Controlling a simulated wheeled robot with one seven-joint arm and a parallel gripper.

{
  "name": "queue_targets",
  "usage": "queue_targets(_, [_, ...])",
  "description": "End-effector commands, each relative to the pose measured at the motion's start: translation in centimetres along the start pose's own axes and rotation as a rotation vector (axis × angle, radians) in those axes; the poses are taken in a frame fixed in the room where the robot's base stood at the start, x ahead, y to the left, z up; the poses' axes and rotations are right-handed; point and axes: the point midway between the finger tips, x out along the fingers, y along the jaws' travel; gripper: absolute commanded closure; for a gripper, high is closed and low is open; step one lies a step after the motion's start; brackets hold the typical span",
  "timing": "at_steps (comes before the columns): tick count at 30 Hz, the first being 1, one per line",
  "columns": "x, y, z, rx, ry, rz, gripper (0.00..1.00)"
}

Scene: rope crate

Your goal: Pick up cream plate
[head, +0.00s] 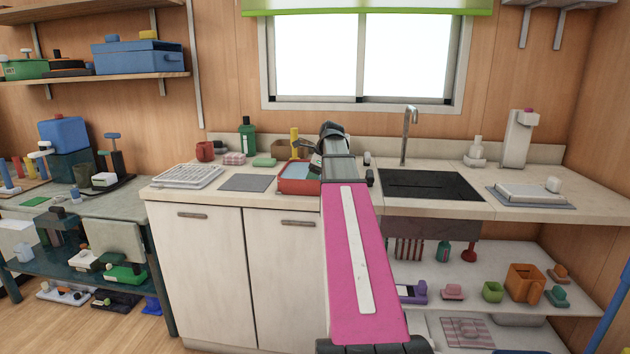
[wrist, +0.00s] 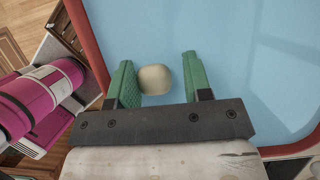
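A small cream rounded thing (wrist: 154,79), the only cream object near my gripper and perhaps the cream plate, shows in the wrist view over the light blue floor of a red-rimmed tray (wrist: 84,38). My gripper (wrist: 160,72) is open, with its two green fingers on either side of it. The cream thing lies close to the left finger, and a gap shows on the right. I cannot tell whether it touches the left finger. In the head view the red tray (head: 298,187) stands on the counter, and my arm hides its right part and the cream thing.
On the counter (head: 440,208), a grey mat (head: 246,183) and a white rack (head: 187,177) lie left of the tray. A dark sink (head: 430,186) with a tap (head: 408,135) is to the right. A green bottle (head: 247,137) and a yellow item (head: 294,142) stand behind.

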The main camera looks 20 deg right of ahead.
Motion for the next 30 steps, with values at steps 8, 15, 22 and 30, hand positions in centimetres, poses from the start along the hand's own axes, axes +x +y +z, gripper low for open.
queue_targets(8, [0.0,0.0,0.0,0.0,0.0,0.0,0.93])
queue_targets(15, [-0.7,0.0,0.2,0.0,0.0,0.0,0.93])
queue_targets(22, [-3.1,-0.1,1.3,-0.001,0.0,-0.001,0.94])
queue_targets(30, [-5.1,3.7,6.1,-0.003,-0.001,0.0,0.94])
